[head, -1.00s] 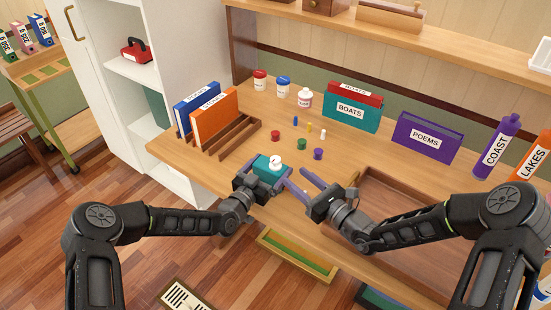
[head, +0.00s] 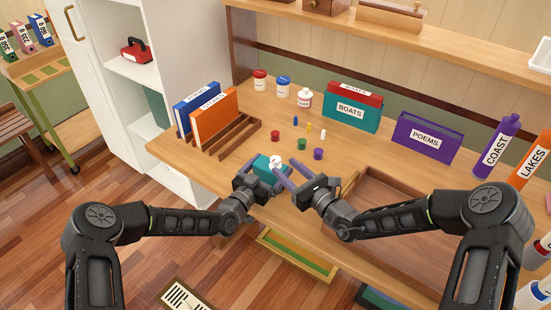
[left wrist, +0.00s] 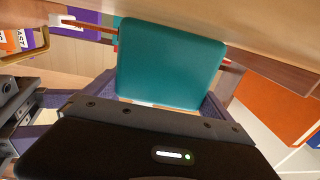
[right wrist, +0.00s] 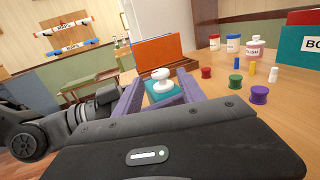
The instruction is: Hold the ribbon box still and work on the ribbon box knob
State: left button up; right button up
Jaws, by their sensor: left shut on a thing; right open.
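The ribbon box (head: 262,166) is a small teal box on the desk near its front edge. It shows large in the left wrist view (left wrist: 172,62) and partly in the right wrist view (right wrist: 163,96). Its white knob (head: 275,160) stands on top and shows clearly in the right wrist view (right wrist: 161,80). My left gripper (head: 266,180) is shut on the box, a finger on either side. My right gripper (head: 283,172) is open, its purple fingers reaching to either side of the knob in the right wrist view (right wrist: 157,95). Contact with the knob cannot be told.
Red, green and purple spools (head: 302,144) and small pegs (head: 309,128) stand behind the box. A wooden rack (head: 235,140) with books is to the left. A recessed wooden tray (head: 400,205) lies to the right. Jars (head: 283,87) stand at the back.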

aim_at(276, 158)
jog(key=x, duration=0.6)
jog(key=shift+c, duration=0.5)
grip_shut()
